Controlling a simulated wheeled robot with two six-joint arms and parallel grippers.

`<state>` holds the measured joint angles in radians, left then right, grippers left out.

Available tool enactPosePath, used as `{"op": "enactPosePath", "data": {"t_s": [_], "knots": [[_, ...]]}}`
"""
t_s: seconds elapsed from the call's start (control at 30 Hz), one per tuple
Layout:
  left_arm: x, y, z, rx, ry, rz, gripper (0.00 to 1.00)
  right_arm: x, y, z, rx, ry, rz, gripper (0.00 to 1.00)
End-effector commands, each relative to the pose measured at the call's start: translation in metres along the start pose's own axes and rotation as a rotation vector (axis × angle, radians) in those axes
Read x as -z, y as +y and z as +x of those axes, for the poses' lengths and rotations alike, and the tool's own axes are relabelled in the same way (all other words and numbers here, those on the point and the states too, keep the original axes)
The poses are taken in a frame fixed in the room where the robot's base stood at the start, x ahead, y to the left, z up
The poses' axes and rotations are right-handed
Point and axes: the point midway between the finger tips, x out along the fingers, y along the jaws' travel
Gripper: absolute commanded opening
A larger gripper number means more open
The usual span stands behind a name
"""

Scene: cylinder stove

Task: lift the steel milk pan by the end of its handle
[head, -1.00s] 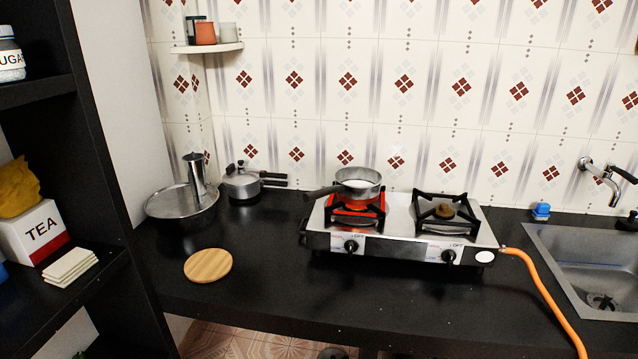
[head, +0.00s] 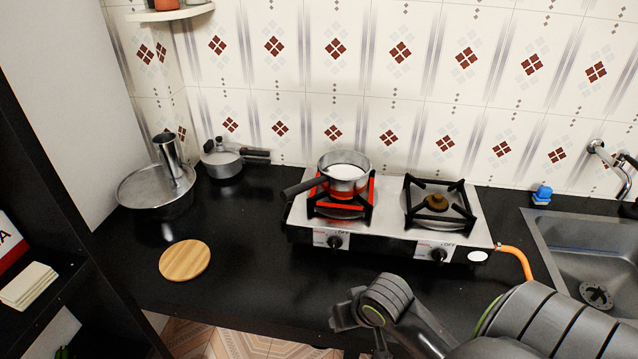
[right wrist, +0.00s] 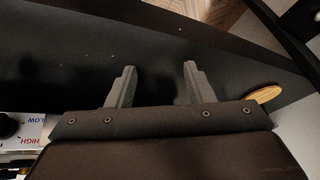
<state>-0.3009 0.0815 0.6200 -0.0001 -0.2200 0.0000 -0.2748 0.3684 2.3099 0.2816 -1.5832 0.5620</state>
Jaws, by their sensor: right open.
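The steel milk pan (head: 345,172) stands on the left burner of the stove (head: 385,215), with white milk in it. The burner under it glows red-orange. Its dark handle (head: 304,187) points left and ends just past the stove's left edge. My left gripper is not in view.
A round wooden board (head: 185,261) lies on the counter left of the stove. A pressure cooker (head: 222,160) and a lidded steel pot (head: 157,190) stand behind it. An orange hose (head: 517,262) and a sink (head: 585,250) are at the right. The counter between board and stove is clear.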

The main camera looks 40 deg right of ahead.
Motion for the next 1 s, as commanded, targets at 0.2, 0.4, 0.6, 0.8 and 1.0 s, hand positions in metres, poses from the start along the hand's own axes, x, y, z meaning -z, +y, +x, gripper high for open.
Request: {"op": "enactPosePath", "data": {"t_s": [0.2, 0.4, 0.6, 0.8, 1.0], "knots": [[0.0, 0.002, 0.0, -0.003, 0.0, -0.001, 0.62, 0.051, -0.008, -0.006, 0.037, 0.019, 0.152, 0.47], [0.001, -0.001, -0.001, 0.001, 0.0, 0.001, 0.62, 0.11, -0.017, -0.028, 0.072, 0.033, 0.347, 0.47], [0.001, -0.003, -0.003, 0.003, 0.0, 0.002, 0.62, 0.19, -0.025, -0.078, 0.108, 0.049, 0.645, 0.47], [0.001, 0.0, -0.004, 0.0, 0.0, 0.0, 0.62, 0.253, -0.027, -0.144, 0.138, 0.062, 0.956, 0.47], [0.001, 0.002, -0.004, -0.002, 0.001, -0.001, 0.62, 0.281, -0.027, -0.188, 0.158, 0.064, 1.15, 0.47]]}}
